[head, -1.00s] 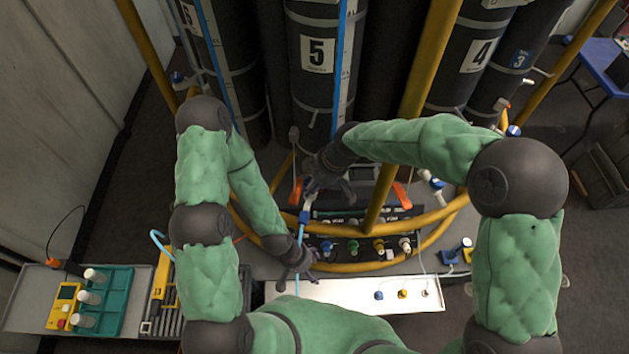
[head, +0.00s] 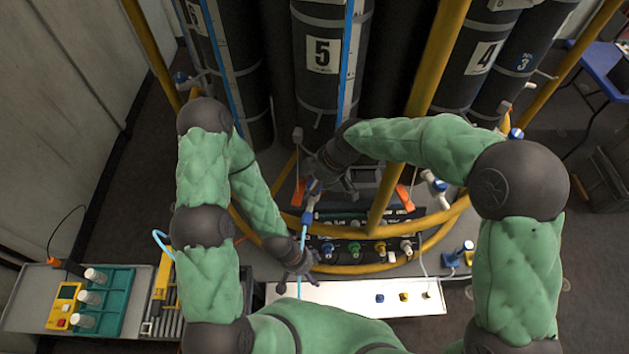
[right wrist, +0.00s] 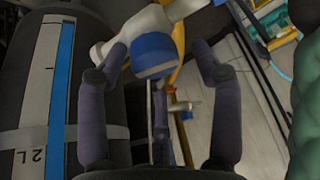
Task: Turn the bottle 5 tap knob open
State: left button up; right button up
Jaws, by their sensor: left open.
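Bottle 5 (head: 318,95), a dark cylinder with a white number label, stands upright at the back centre. Its tap, a white fitting with a blue-banded knob (right wrist: 153,55), shows in the right wrist view. My right gripper (head: 326,186) is at the tap, below the bottle. In the right wrist view its fingers (right wrist: 158,62) are spread around the knob, with gaps visible at the sides. Contact of the rear finger cannot be told. In the head view the gripper partly hides the tap. My left gripper (head: 293,262) is open, lower down beside a light blue hose (head: 303,236).
A yellow ring rail (head: 440,222) and yellow posts (head: 436,60) surround the bottles. A dark panel with coloured knobs (head: 354,248) lies below the tap. A white tray (head: 345,292) is in front. A teal rack (head: 112,300) stands at left. Bottle 4 (head: 478,80) is at right.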

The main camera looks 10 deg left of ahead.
jog(key=shift+d+f, duration=0.15)
jog(key=shift+d, duration=0.1)
